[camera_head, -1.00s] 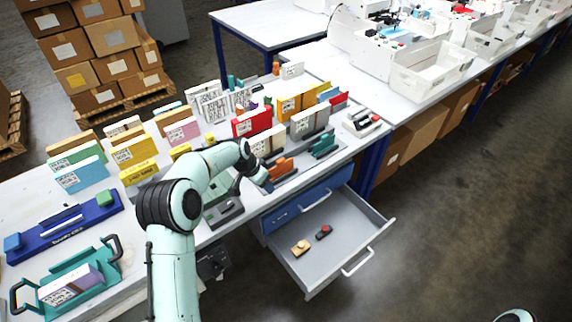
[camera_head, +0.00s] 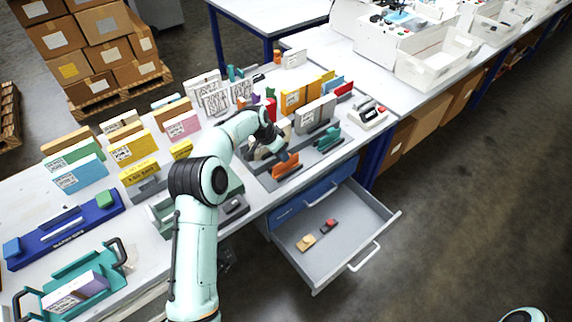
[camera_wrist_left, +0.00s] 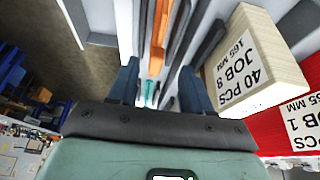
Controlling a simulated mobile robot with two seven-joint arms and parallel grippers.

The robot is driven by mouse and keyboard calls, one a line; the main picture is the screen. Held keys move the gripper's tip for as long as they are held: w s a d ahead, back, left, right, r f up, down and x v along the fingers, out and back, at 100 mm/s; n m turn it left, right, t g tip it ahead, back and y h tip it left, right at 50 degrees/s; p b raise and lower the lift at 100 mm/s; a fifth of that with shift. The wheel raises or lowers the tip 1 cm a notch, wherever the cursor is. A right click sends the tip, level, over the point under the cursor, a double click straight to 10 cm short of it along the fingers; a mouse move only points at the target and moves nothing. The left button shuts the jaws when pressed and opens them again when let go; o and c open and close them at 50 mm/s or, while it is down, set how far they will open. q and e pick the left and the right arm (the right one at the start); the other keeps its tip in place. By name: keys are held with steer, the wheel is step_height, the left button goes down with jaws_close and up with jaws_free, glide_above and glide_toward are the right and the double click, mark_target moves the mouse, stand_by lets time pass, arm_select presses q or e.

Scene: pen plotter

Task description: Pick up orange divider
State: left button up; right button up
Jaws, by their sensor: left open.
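The orange divider (camera_head: 286,167) stands upright in a grey holder near the table's front edge, above the open drawer. My left gripper (camera_head: 284,152) is open just behind and above it, partly hidden by my own arm. In the left wrist view the orange divider (camera_wrist_left: 158,38) shows as a narrow strip ahead of the open fingers (camera_wrist_left: 160,88), roughly in line with the gap between them and apart from them. A teal divider (camera_head: 327,139) stands to its right.
White-labelled card stacks stand close by, one, marked Job 8 (camera_wrist_left: 252,65), right beside the right-hand finger in the wrist view. The open drawer (camera_head: 345,248) below holds a small tan block (camera_head: 306,243) and a red-and-black item (camera_head: 329,226).

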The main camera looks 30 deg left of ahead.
arm_select(q)
steer(key=shift+w+d+p+x, duration=0.15)
steer(key=shift+p+x, duration=0.1)
steer(key=shift+x, duration=1.1)
steer(key=shift+w+d+p+x, duration=0.1)
steer(key=shift+d+p+x, duration=0.1)
steer(key=shift+x, duration=1.2)
steer(key=shift+s+r, duration=0.1)
steer(key=shift+r, duration=0.1)
steer(key=shift+c, duration=1.2)
jaws_close()
